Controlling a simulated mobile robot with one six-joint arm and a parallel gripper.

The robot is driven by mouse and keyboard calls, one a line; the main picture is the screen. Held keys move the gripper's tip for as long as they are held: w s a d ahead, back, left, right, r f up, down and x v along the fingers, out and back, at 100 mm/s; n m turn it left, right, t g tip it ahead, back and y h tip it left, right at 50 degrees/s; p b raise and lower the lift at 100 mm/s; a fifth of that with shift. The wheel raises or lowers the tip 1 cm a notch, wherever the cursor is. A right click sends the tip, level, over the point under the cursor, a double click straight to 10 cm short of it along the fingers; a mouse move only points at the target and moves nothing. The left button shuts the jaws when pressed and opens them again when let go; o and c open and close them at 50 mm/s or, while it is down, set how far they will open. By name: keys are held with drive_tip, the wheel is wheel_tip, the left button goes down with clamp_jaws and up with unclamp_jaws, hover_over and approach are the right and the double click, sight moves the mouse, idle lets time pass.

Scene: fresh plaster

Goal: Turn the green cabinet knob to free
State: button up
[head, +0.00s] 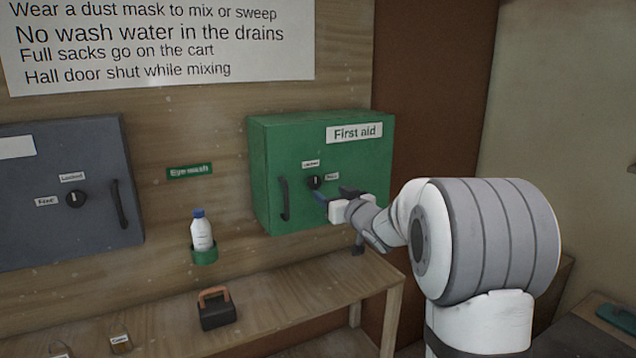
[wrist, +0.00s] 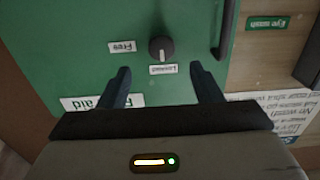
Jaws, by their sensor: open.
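The green first aid cabinet (head: 350,150) hangs on the wooden wall. Its round dark knob (head: 315,182) sits on the door, with a "Locked" label (head: 311,164) above it and a "Free" label (head: 331,176) to its right. In the wrist view, which is upside down, the knob (wrist: 161,48) has a pale mark pointing towards the "Locked" label (wrist: 163,70); the "Free" label (wrist: 122,46) lies to the left. My gripper (head: 334,194) is open and empty in front of the door. In the wrist view its blue fingers (wrist: 160,74) are spread, with the knob beyond their tips.
A dark vertical handle (head: 284,199) stands out left of the knob. A grey cabinet (head: 90,225) with a similar knob hangs at left. An eye-wash bottle (head: 201,232) sits in a green holder. A bench (head: 270,310) below bears a dark box (head: 217,312).

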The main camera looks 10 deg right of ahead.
sight(316, 183)
drive_tip(key=p+x, duration=0.2)
drive_tip(key=x, duration=0.5)
drive_tip(key=shift+w+a, duration=0.25)
drive_tip(key=shift+w, duration=0.1)
drive_tip(key=shift+c, duration=0.2)
